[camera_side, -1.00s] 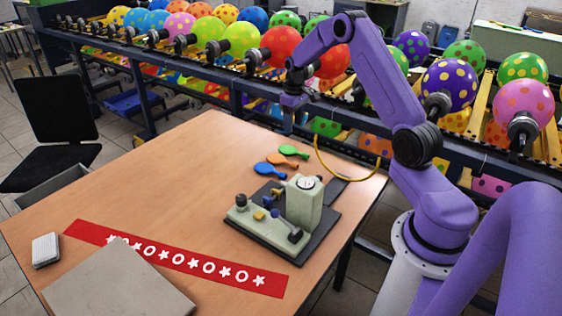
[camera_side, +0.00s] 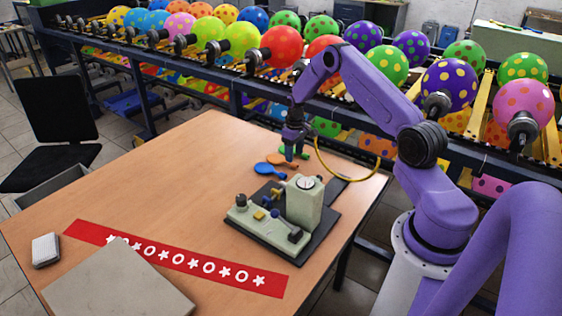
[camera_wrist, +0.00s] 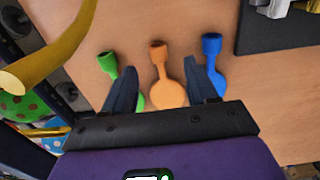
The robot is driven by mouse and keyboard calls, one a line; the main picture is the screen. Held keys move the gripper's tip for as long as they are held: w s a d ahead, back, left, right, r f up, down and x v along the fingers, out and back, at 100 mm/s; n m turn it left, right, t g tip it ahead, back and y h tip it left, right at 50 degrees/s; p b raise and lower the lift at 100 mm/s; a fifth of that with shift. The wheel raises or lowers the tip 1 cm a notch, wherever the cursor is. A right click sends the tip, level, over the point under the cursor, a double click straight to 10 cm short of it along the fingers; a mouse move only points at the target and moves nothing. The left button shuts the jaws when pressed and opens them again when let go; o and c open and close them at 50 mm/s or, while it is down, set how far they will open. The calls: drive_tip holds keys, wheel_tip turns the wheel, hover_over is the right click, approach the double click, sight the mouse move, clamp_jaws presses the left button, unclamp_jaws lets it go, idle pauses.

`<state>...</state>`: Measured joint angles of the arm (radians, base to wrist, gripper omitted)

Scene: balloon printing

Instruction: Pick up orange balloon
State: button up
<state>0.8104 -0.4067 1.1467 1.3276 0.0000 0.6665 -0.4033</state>
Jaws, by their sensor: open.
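The deflated orange balloon (camera_wrist: 169,92) lies flat on the table between a green balloon and a blue balloon. In the side view the orange balloon (camera_side: 277,159) shows partly beside my gripper. My gripper (camera_side: 295,155) points down above the balloons. In the wrist view my gripper (camera_wrist: 163,72) is open, with one finger on each side of the orange balloon. Nothing is held. The green balloon (camera_wrist: 116,75) lies just outside the left finger and the blue balloon (camera_wrist: 213,60) just outside the right finger. The height of the fingertips above the table is hard to tell.
A printing machine (camera_side: 304,205) on a dark base stands close in front of the balloons. A yellow hose (camera_side: 340,176) curves at their right. A red strip with white shapes (camera_side: 180,262) and a grey board (camera_side: 118,285) lie further left. The middle of the table is clear.

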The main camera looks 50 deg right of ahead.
sight(294, 163)
drive_tip(key=shift+w+d+f, duration=0.15)
drive_tip(key=shift+f, duration=2.35)
drive_tip(key=c, duration=0.9)
